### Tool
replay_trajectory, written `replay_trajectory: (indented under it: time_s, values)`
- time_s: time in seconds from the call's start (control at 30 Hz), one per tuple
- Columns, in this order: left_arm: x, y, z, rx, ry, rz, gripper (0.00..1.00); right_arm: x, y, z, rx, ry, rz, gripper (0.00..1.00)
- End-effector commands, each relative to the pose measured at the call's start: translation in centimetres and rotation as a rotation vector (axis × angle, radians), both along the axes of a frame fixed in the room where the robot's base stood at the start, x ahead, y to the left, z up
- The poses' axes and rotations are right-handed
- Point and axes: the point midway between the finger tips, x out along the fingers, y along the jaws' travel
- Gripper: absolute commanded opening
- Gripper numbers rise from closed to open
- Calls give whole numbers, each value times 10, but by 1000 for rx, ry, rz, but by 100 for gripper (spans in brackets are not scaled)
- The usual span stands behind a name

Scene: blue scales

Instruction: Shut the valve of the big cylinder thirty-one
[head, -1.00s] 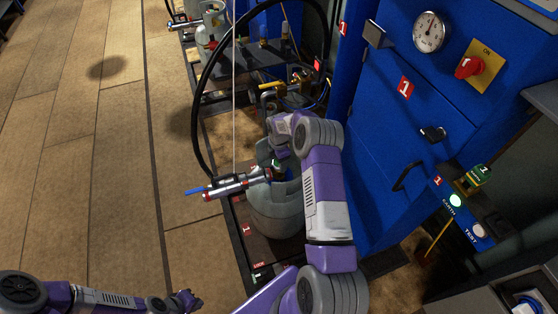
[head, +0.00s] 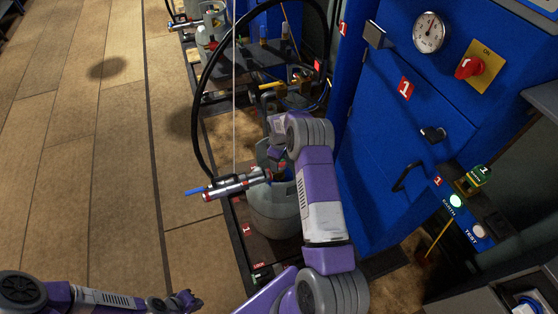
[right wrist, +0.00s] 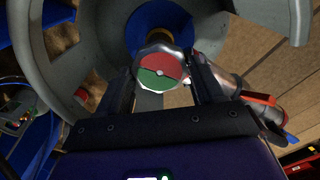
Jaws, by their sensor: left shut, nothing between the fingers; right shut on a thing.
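The big grey cylinder (head: 272,215) stands upright on the dark scale platform by the blue cabinet. I cannot read a number thirty-one on it. Its valve knob (right wrist: 160,70), a round cap half red and half green, sits between the fingers of my right gripper (right wrist: 162,82) in the right wrist view. That gripper is shut on the knob, above the cylinder's collar (right wrist: 220,15). In the head view my right wrist hides most of the valve. My left gripper (head: 189,299) is shut and empty, low over the floor at the bottom left.
A silver coupling (head: 235,186) with a blue end juts left from the cylinder top. A black hose (head: 197,120) loops above it. The blue cabinet (head: 385,150) with gauge and red switch (head: 468,67) stands right. The wooden floor at left is clear.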

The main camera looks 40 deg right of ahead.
Motion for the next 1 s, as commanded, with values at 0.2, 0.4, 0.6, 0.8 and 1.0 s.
replay_trajectory:
  time_s: [0.2,0.4,0.6,0.8,1.0]
  values:
    - [0,0,0,0,0,0,0,1,1,-1,1,-1,-206,36]
    - [0,0,0,0,0,0,0,1,1,-1,2,0,-396,36]
    - [0,0,0,0,0,0,0,1,0,0,1,-1,-585,36]
    - [0,0,0,0,0,0,0,1,-1,0,1,-1,-776,36]
    - [0,0,1,0,0,0,0,1,-1,0,1,-1,-966,36]
